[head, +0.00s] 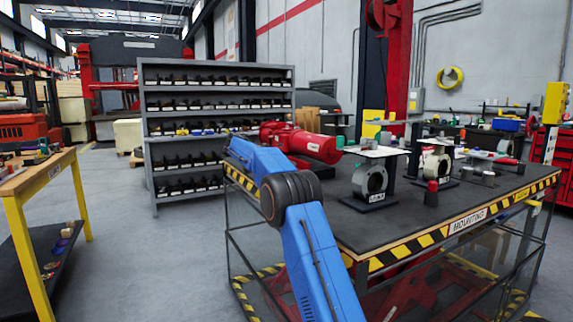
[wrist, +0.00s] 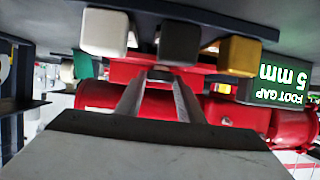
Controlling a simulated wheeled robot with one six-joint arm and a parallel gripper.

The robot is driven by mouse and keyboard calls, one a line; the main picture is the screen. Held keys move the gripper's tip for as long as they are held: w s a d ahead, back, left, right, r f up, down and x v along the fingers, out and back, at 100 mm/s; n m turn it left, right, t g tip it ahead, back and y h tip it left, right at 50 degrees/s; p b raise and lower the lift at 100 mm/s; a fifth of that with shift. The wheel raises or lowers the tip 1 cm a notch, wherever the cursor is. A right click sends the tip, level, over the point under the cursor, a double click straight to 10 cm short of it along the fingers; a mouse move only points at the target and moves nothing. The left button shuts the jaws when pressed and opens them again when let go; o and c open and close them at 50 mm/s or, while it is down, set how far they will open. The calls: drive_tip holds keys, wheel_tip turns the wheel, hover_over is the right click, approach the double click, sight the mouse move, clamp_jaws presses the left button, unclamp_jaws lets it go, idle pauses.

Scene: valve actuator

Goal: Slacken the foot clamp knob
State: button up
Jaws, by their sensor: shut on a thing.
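In the wrist view, my gripper (wrist: 158,80) has its two grey fingers closed in on a small dark part, which looks like the foot clamp knob (wrist: 158,73). Most of the knob is hidden between the fingertips. It sits against the red actuator body (wrist: 100,94), which spans the view behind the fingers. An upside-down display (wrist: 284,80) at the right reads "FOOT GAP 5 mm". In the head view, the red actuator (head: 313,146) lies at the left part of the mounting bench, and my blue arm reaches to its left end. My gripper is hidden there.
White (wrist: 105,32), dark grey (wrist: 179,43) and yellow (wrist: 239,55) blocks line the top of the wrist view, close to the fingers. The mounting bench (head: 400,226) also carries a grey valve ring (head: 370,180) and other parts.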

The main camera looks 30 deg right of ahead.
drive_tip(key=shift+s+d+n+t+y, duration=0.1)
drive_tip(key=shift+s+n+t+y, duration=0.2)
drive_tip(key=shift+n+t, duration=0.6)
drive_tip(key=shift+s+d+n+t+y, duration=0.1)
drive_tip(key=shift+n+t+y, duration=0.35)
drive_tip(key=shift+n+t, duration=0.5)
drive_tip(key=shift+s+n+t+y, duration=0.15)
drive_tip(key=shift+n+t+y, duration=0.2)
drive_tip(key=shift+n+t, duration=0.55)
drive_tip(key=shift+t, duration=0.25)
drive_tip(key=o, duration=1.1)
drive_tip(key=shift+c, duration=0.2)
